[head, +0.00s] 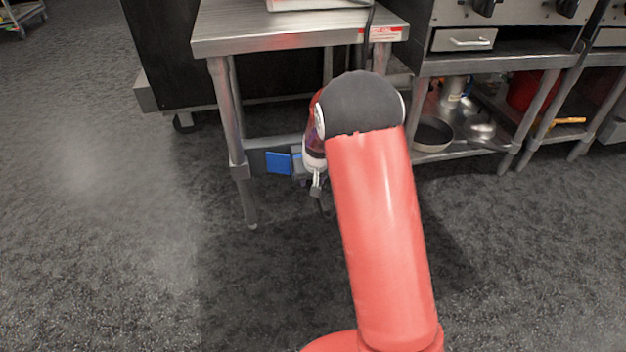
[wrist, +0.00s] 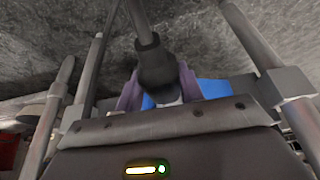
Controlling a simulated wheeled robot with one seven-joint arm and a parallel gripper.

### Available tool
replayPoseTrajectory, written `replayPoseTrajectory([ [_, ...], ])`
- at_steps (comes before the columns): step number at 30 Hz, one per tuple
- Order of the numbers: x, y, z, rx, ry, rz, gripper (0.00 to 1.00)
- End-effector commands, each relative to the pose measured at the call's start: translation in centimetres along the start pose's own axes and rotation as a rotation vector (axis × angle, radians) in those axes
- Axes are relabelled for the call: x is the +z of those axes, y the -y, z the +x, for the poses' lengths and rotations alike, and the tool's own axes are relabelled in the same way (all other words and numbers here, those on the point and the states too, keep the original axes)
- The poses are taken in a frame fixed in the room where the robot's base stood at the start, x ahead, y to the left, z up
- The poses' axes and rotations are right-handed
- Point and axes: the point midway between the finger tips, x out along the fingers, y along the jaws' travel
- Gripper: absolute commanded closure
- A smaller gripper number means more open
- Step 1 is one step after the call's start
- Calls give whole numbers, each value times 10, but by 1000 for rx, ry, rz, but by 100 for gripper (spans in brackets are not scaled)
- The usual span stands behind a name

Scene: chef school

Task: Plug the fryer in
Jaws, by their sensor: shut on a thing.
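My gripper (head: 317,182) is low beside the steel table and points down. In the wrist view its purple-padded fingers (wrist: 159,90) are shut on a black plug (wrist: 155,66). A dark cable (wrist: 140,18) runs from the plug toward the top of that view. The plug (head: 316,192) is a small dark shape in the head view. A blue flap or panel (head: 278,163) is on the table's lower rail, just left of the gripper; blue (wrist: 215,88) also shows behind the fingers. The socket's face and any contact with the plug are hidden. Only the base of an appliance (head: 315,4), possibly the fryer, shows on the table.
The steel table (head: 240,45) has legs (head: 226,110) close to my gripper. A black cable (head: 368,30) hangs over its edge. A stove stand with pans (head: 433,134) on its lower shelf is at the right. The floor at left is clear.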

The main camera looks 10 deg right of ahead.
Motion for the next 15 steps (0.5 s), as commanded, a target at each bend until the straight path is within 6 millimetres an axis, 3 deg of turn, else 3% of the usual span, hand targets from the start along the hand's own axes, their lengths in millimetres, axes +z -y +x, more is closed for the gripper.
replayPoseTrajectory([
  [15,-11,0,4,0,-2,0,85],
])
